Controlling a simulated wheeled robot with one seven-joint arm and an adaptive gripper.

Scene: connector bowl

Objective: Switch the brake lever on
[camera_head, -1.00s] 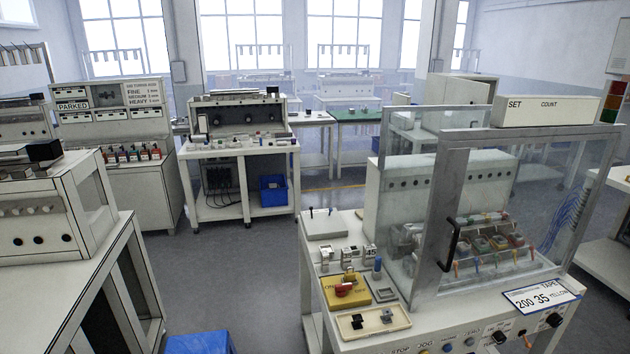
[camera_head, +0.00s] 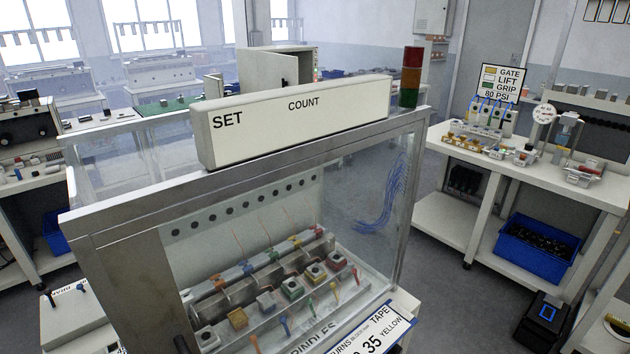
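No brake lever can be made out in the head view. A pale block (camera_head: 72,318) with small pegs stands at the lower left, beside the clear-sided machine enclosure (camera_head: 240,235). Lettering on its top edge is too small to read surely; it may begin "BRA". The machine's front panel left of the enclosure is cut off by the bottom edge. My gripper is not in view.
A SET COUNT box (camera_head: 290,118) tops the enclosure, which holds a row of coloured spindles. A bench (camera_head: 450,215) with a blue bin (camera_head: 545,247) stands at the right. A dark box (camera_head: 540,322) sits on the floor. Grey floor (camera_head: 435,290) shows between machine and bench.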

